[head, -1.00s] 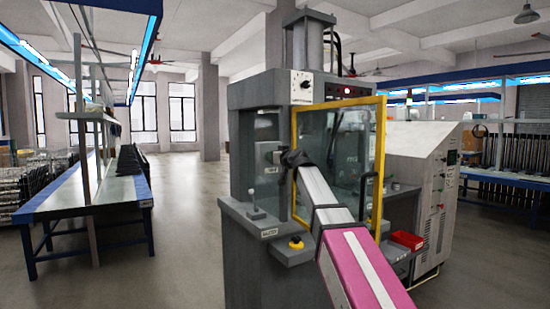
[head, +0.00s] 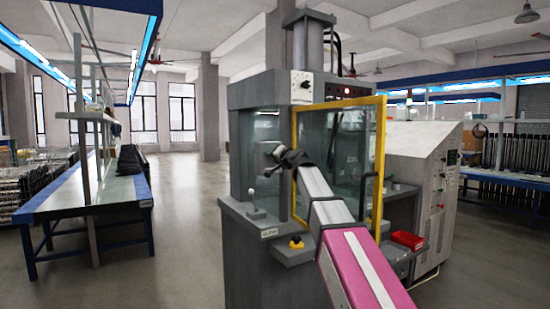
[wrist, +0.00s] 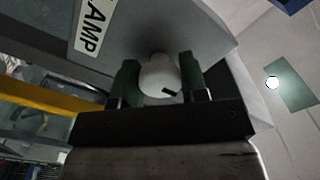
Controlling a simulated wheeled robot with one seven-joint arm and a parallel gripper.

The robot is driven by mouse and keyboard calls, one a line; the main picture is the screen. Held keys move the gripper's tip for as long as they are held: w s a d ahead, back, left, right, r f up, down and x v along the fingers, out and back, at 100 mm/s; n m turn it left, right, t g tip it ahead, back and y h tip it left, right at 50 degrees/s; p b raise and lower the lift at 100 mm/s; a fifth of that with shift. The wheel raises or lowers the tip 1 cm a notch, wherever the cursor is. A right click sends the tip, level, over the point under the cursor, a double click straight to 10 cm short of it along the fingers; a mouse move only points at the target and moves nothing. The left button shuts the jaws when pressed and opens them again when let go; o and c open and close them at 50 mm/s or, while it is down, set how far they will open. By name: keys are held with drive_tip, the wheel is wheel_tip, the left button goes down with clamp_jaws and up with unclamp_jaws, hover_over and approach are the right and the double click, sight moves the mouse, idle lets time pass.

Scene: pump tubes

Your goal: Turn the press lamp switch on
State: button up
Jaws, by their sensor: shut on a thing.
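The press (head: 245,100) is a tall grey machine in the middle of the head view. In the wrist view a round whitish knob (wrist: 158,74), the lamp switch, sits on a grey panel under a label plate (wrist: 96,25) whose visible letters read "AMP". A dark mark shows on the knob's lower right. My gripper (wrist: 163,82) has its two dark green fingers on either side of the knob and is shut on it. In the head view my gripper (head: 270,152) is at the press's front opening, tilted; the knob cannot be made out there.
A yellow-framed guard door (head: 380,150) stands right beside my arm. A red bin (head: 407,240) is to the right. A workbench (head: 110,195) is at left, with open floor between.

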drive_tip(key=m, duration=0.4)
drive_tip(key=shift+m, duration=0.3)
drive_tip(key=m, duration=0.4)
drive_tip(key=shift+m, duration=0.3)
drive_tip(key=o, duration=0.9)
drive_tip(key=shift+o, duration=0.2)
drive_tip(key=shift+s+d, duration=0.1)
drive_tip(key=shift+s, duration=0.05)
drive_tip(key=v, duration=1)
drive_tip(key=shift+s+d, duration=0.2)
drive_tip(key=shift+d, duration=0.05)
